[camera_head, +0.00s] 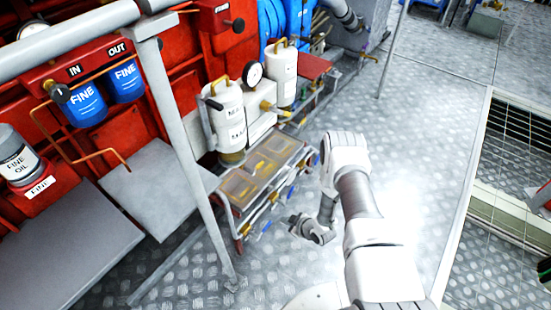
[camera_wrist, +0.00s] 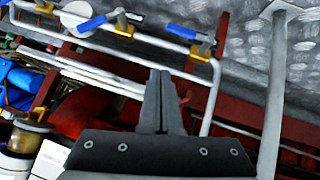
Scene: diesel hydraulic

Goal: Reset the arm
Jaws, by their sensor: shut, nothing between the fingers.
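My white and grey arm reaches up from the bottom of the head view, bends, and comes down to my gripper (camera_head: 294,219) over the metal floor. My gripper is just right of the low red-framed rack (camera_head: 238,188), and the head view shows a gap between them in the picture. In the wrist view the two dark fingers of my gripper (camera_wrist: 159,75) are together, with nothing between them. Behind them are the rack's pale pipes (camera_wrist: 120,38) with blue-handled valves (camera_wrist: 188,30). I cannot tell the exact distance from the fingers to the pipes.
A grey post (camera_head: 190,150) stands left of the rack. White canisters (camera_head: 229,115) and a gauge (camera_head: 253,74) are behind it. Red machinery with blue filters (camera_head: 86,104) fills the left. Open treaded floor (camera_head: 420,130) lies right of my arm, up to a grated edge.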

